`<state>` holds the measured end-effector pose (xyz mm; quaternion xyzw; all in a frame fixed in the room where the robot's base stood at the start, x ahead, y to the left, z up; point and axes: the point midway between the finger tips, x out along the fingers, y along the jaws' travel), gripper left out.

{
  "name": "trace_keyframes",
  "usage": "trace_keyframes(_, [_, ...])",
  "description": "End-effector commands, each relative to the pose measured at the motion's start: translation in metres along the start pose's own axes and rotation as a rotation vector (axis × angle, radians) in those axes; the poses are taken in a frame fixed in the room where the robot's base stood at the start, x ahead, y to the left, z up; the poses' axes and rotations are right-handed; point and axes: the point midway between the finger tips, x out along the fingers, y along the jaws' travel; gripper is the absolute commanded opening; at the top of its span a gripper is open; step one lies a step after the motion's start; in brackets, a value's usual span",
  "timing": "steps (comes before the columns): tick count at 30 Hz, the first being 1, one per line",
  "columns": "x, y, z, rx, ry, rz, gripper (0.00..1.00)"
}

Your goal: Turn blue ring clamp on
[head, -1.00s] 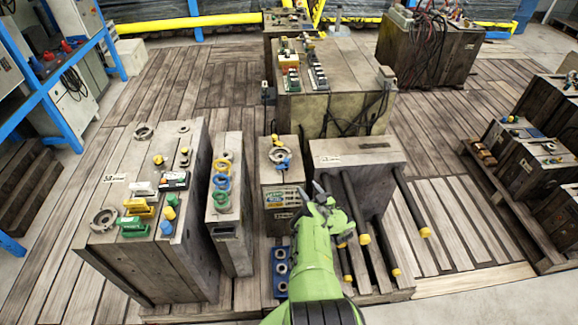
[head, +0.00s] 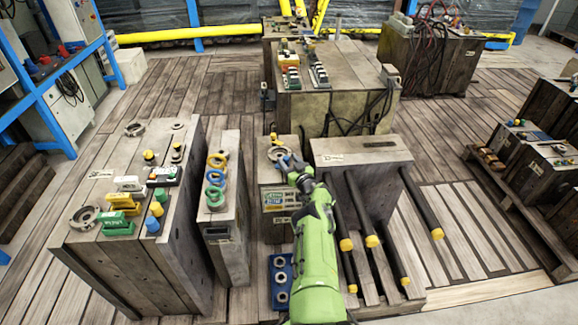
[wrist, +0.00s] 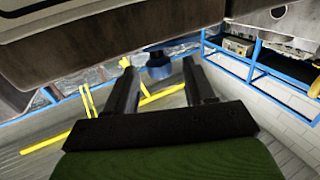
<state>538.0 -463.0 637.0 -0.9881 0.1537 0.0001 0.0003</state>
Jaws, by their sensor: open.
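A blue ring clamp (head: 283,151) sits beside a grey metal ring (head: 277,154) on top of the small middle mould, partly hidden by my gripper. A yellow clamp (head: 274,138) is on the far side of that ring. My gripper (head: 289,163) is at the blue clamp. In the wrist view, a blue knob (wrist: 158,68) shows between the tips of my open gripper (wrist: 158,80), with gaps on both sides. I cannot tell which way the clamp is turned.
A narrow mould (head: 226,215) with yellow, blue and green rings stands to the left. A wide mould (head: 360,150) with dark yellow-tipped rods (head: 420,200) stands close on the right. A blue holed block (head: 281,280) is at the front.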

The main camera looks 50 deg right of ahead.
Motion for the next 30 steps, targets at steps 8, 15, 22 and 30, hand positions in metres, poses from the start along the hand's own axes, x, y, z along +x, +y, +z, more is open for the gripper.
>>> trace_keyframes(8, [-0.0003, -0.0001, -0.0009, 0.0, 0.0, 0.0, 0.32])
trace_keyframes(15, [-0.0004, -0.0002, -0.0005, 0.0, 0.0, -0.001, 0.0])
trace_keyframes(22, [-0.0003, -0.0013, -0.0013, 0.001, -0.001, 0.021, 0.0])
trace_keyframes(30, [-0.0003, -0.0058, -0.0022, 0.006, -0.002, 0.154, 0.0])
